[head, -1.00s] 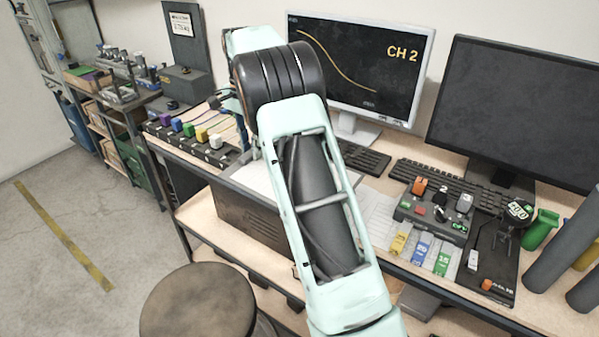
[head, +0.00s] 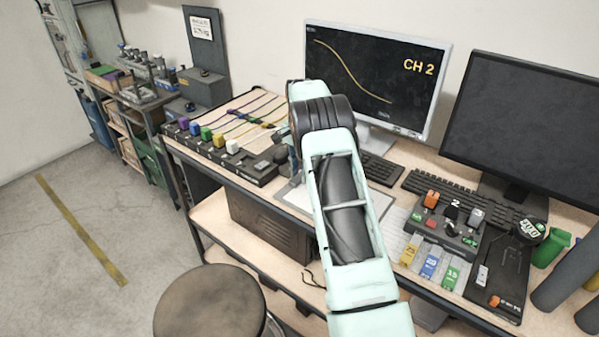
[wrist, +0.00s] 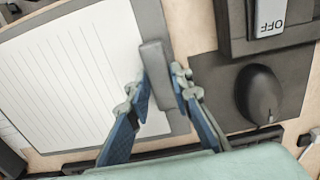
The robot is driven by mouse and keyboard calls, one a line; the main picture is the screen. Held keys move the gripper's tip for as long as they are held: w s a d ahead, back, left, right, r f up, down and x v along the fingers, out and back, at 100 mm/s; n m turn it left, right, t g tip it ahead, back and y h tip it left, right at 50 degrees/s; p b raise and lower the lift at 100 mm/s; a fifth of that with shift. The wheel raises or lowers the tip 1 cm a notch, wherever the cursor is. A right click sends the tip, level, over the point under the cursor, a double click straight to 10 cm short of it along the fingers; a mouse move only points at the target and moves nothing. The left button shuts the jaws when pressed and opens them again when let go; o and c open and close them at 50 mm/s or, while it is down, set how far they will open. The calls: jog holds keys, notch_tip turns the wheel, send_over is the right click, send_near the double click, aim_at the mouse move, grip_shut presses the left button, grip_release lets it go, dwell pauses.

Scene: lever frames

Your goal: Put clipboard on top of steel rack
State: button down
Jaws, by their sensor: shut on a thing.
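The clipboard, a grey board (wrist: 155,22) with white lined paper, fills the left of the wrist view. Its grey clip (wrist: 157,98) sits between the two fingertips. My gripper (wrist: 161,84) is shut on that clip. In the head view part of the clipboard (head: 297,199) shows on the desk left of my arm, and the arm hides the gripper. I cannot tell whether the board is lifted off the desk. A metal shelf rack (head: 158,128) with bins and instruments stands at the far left, likely the steel rack.
Beside the clip lie a dark mouse (wrist: 259,94) and a box with an OFF switch (wrist: 269,22). Monitors (head: 375,75), a keyboard (head: 460,192) and a control box (head: 440,228) crowd the desk. A round stool (head: 210,304) stands in front. The floor at left is clear.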

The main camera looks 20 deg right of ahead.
jog(key=c, duration=1.7)
grip_release()
jog(key=shift+c, duration=0.2)
notch_tip(320, 180, up, 12)
